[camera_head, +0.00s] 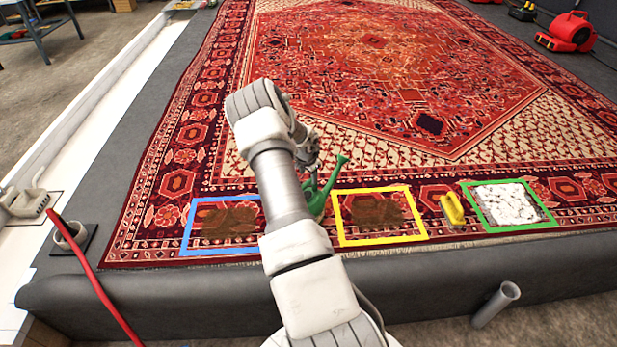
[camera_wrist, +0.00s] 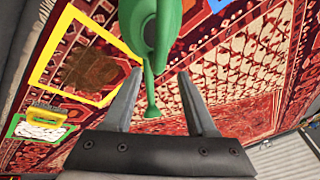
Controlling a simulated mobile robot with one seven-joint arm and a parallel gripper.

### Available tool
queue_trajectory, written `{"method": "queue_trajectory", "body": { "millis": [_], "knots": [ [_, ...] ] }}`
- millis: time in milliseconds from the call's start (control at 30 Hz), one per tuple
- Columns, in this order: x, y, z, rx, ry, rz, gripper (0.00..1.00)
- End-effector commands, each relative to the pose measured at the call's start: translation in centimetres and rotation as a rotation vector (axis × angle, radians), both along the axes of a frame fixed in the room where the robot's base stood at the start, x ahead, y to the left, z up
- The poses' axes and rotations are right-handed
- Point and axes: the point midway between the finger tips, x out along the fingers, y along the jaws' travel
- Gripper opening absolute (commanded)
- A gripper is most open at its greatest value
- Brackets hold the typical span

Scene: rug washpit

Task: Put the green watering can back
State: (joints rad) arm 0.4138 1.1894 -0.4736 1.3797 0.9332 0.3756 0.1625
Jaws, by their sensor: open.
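The green watering can (camera_head: 318,196) stands on the patterned rug (camera_head: 400,80), between the blue frame (camera_head: 186,228) and the yellow frame (camera_head: 384,242). Its spout rises to the right, and my arm hides part of its left side. In the wrist view the can (camera_wrist: 158,18) shows at the top, with its thin spout (camera_wrist: 150,90) reaching down between my fingers. My gripper (camera_wrist: 160,75) is open around or just above the spout; I cannot tell whether it touches. In the head view my gripper (camera_head: 312,168) is over the can, partly hidden.
Brown stains lie inside the blue and yellow frames. A yellow brush (camera_head: 452,210) sits left of the green frame (camera_head: 550,222), which holds white foam (camera_head: 503,204). A red hose (camera_head: 95,280) runs at left. A red blower (camera_head: 568,33) stands far right. The rug's middle is clear.

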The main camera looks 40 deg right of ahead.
Motion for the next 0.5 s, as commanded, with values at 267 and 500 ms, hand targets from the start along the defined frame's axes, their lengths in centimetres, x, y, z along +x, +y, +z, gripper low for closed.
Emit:
{"method": "queue_trajectory", "body": {
  "millis": [267, 500],
  "knots": [
    [-1.2, 1.6, 5.1, 0.000, -0.001, 0.001, 0.57],
    [-1.7, 2.1, 6.7, 0.000, 0.000, 0.001, 0.57]
  ]
}}
